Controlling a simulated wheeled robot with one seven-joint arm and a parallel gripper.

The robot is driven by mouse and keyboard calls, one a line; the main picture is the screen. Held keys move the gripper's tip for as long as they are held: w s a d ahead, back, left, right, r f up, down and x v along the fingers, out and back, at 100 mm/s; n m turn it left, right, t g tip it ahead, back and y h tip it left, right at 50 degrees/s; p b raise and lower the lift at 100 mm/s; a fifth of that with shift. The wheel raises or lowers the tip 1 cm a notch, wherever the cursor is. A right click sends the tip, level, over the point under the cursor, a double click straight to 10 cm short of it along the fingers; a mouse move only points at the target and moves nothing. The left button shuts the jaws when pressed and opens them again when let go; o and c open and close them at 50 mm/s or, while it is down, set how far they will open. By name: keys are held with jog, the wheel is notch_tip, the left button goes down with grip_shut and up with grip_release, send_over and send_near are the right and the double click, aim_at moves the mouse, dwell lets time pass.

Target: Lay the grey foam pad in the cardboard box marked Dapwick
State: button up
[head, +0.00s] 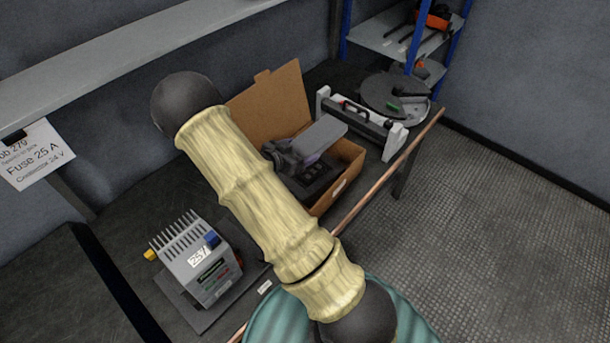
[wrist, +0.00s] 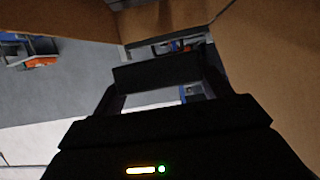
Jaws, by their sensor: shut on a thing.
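The cardboard box (head: 351,170) stands open on the dark bench, with its tall back flap (head: 268,100) raised. A small white label is on its front, too small to read. The grey foam pad (head: 322,136) is a flat light-grey slab at the box's opening, above its inside. My gripper (head: 292,152) is shut on the pad at its left end, partly hidden behind my arm. In the wrist view, my gripper (wrist: 160,88) shows dark fingers around a dark slab, with brown cardboard walls (wrist: 275,55) close by.
A dark item with round knobs (head: 318,173) lies inside the box. A grey finned device (head: 203,262) stands at the bench's front left. A white-and-grey tool holder (head: 362,122) and a round grey disc (head: 388,97) are right of the box. A shelf (head: 130,45) overhangs the back.

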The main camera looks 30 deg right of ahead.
jog(key=shift+f, duration=2.4)
jog(key=shift+f, duration=0.1)
jog(key=shift+f+p, duration=0.3)
jog(key=shift+f, duration=1.7)
jog(key=shift+f+b, duration=0.35)
jog(key=shift+s+f, duration=0.1)
